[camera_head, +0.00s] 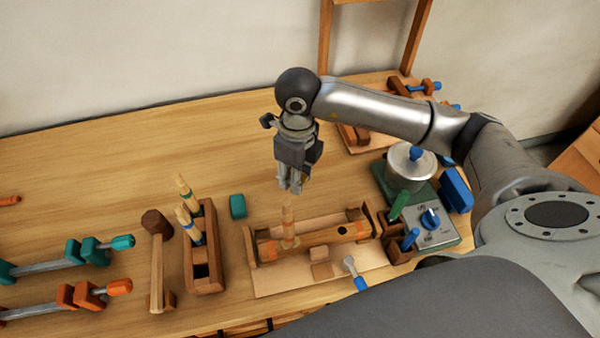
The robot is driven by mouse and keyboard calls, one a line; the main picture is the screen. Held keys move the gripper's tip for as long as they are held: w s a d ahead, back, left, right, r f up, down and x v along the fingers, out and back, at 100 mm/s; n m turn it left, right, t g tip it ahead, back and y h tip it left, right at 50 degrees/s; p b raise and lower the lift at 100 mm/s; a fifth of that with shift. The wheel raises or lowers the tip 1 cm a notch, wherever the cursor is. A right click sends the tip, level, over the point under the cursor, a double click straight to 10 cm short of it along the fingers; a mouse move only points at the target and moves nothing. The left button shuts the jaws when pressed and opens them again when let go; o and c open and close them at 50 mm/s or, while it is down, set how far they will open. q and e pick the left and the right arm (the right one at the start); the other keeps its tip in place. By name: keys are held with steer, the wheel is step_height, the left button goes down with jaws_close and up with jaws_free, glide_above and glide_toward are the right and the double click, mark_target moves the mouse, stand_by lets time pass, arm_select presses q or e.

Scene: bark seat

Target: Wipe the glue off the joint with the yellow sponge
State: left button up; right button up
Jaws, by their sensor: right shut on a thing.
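My right gripper (290,188) points down above the wooden piece. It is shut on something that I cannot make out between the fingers. Just below the fingertips, a light wooden peg (288,220) with an orange band stands upright at the long brown wooden piece (340,235). I cannot tell whether the fingers touch the peg. No glue can be made out on the joint at the peg's foot. No yellow sponge shows clearly; a teal-green block (237,206) lies left of the gripper. My left gripper is not in view.
A wooden rack (205,270) with two banded pegs and a mallet (157,250) stand to the left. Clamps (75,260) lie further left. A blue-handled brush (354,273) lies in front. A metal pot (410,165) and a dial box (428,225) stand right.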

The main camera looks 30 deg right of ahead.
steer(key=m, duration=0.3)
steer(key=shift+w+d+f+m, duration=0.15)
steer(key=shift+w+f+m, duration=0.1)
steer(key=shift+f+m, duration=0.15)
steer(key=shift+w+d+f+m, duration=0.1)
steer(key=shift+f+m, duration=0.1)
steer(key=shift+m, duration=0.7)
steer(key=f+m, duration=0.1)
steer(key=m, duration=0.5)
steer(key=w+d+f+m, duration=0.1)
steer(key=f+m, duration=0.1)
steer(key=m, duration=0.4)
steer(key=w+d+f+m+p, duration=0.1)
steer(key=m, duration=0.5)
steer(key=shift+d+f+m, duration=0.1)
steer(key=shift+f+m, duration=0.1)
steer(key=shift+m, duration=0.1)
arm_select(q)
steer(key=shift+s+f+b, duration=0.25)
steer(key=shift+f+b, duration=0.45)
steer(key=shift+b, duration=0.25)
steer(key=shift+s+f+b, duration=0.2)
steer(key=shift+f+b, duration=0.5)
steer(key=shift+b, duration=0.25)
arm_select(e)
steer(key=shift+f, duration=2.7)
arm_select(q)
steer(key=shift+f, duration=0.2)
arm_select(e)
steer(key=shift+f, duration=0.35)
